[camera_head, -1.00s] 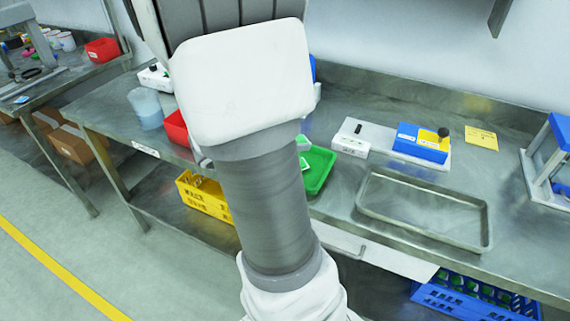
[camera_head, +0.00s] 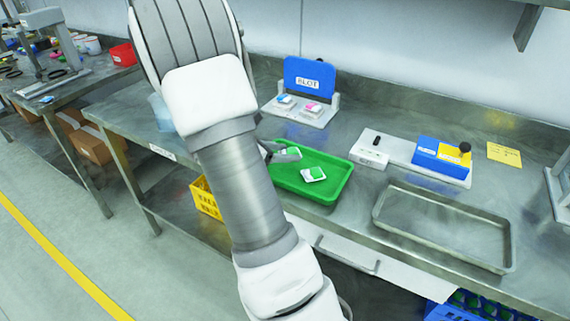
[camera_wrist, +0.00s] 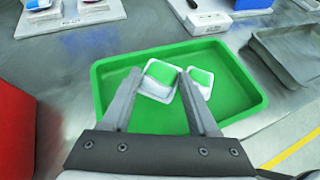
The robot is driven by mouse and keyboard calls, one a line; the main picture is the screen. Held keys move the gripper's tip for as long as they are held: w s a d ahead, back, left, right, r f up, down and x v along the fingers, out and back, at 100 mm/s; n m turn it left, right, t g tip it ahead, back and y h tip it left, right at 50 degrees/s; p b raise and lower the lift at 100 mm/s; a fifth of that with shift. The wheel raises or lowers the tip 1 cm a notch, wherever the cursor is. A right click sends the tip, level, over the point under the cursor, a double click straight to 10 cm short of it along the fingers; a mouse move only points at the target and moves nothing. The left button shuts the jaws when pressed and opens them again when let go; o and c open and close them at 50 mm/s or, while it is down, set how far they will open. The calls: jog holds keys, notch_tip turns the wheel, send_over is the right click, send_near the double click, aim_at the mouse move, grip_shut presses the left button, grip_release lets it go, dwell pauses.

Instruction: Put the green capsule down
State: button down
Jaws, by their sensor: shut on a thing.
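My gripper (camera_wrist: 160,75) is shut on a green-topped white capsule (camera_wrist: 159,80), held between its fingertips. In the head view the gripper (camera_head: 284,156) reaches over the left back part of the green tray (camera_head: 338,192), with the held capsule (camera_head: 292,151) at its tip. A second green capsule lies in the tray (camera_head: 313,174); in the wrist view it (camera_wrist: 203,82) is just right of the held one, partly behind the right finger. I cannot tell whether the held capsule touches the tray floor. My arm hides some of the bench left of the tray.
A blue-backed stand (camera_head: 309,80) with a blue and a pink capsule is behind the tray. A white and blue device (camera_head: 440,158) and an empty metal tray (camera_head: 440,228) are to the right. In the wrist view a red bin (camera_wrist: 15,125) is close on the left.

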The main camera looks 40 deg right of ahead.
jog(key=shift+f+b, duration=0.45)
jog(key=shift+f, duration=1.4)
jog(key=shift+f, duration=0.15)
jog(key=shift+c, duration=2.1)
grip_release()
